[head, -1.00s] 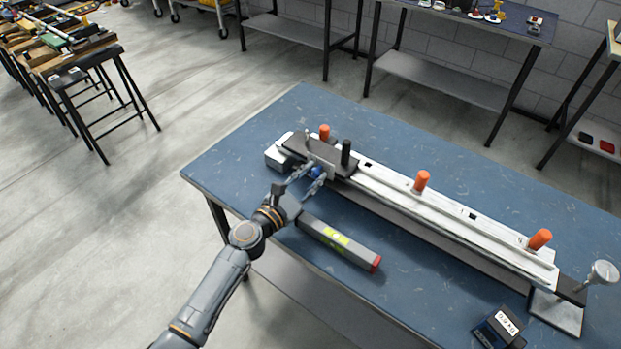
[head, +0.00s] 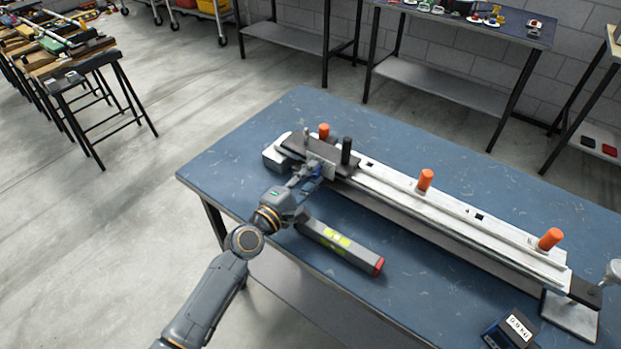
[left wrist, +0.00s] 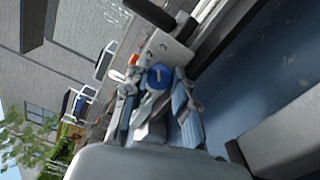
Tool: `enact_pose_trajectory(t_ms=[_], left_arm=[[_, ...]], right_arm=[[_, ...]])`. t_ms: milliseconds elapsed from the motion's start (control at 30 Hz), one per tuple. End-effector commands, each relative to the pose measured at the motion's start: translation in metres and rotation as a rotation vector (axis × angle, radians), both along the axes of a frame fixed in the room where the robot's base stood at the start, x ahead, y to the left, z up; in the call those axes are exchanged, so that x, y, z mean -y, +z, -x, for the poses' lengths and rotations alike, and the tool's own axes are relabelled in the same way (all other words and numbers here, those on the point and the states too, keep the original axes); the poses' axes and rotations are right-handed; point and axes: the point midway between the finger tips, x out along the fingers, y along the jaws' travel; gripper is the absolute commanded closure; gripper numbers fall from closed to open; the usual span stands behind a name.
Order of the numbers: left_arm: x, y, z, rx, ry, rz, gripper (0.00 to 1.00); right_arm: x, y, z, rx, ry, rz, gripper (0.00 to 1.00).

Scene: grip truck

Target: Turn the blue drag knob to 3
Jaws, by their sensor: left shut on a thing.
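The blue drag knob (left wrist: 160,77) shows in the left wrist view as a round blue face with a white mark, on the side of a grey metal block (left wrist: 168,48). In the head view my left gripper (head: 309,178) is at the carriage (head: 322,158) on the left end of the white rail and hides most of the knob. In the left wrist view its fingers (left wrist: 160,98) lie on either side of the knob, shut on it. Any scale numbers are too small to read.
The white rail (head: 440,205) with orange pegs (head: 425,180) runs across the blue table (head: 235,165). A small display box (head: 510,330) stands at front right. The table's left corner is clear.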

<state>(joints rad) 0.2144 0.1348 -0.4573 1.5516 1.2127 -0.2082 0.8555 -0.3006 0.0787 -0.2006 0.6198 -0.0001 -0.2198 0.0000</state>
Motion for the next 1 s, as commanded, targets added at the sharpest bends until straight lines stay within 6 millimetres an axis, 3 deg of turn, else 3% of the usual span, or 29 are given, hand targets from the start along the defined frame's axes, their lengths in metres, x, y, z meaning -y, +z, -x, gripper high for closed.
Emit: enact_pose_trajectory(t_ms=[800,833,933,1000], left_arm=[[0.0002,-0.0011,0.0004,0.070,-0.001,-0.100,1.00],[0.0002,-0.0011,0.0004,0.070,-0.001,-0.100,0.69],[0.0001,-0.0011,0.0003,0.070,-0.001,-0.099,0.51],[0.0002,-0.0013,0.0004,0.070,-0.001,-0.099,0.51]], right_arm=[[0.0023,-0.0047,-0.0004,0.001,0.000,0.003,0.60],[0.0023,-0.0047,-0.0004,0.001,0.000,0.003,0.60],[0.0023,-0.0047,-0.0005,0.001,0.000,0.003,0.60],[0.0023,-0.0047,-0.0005,0.001,0.000,0.003,0.60]])
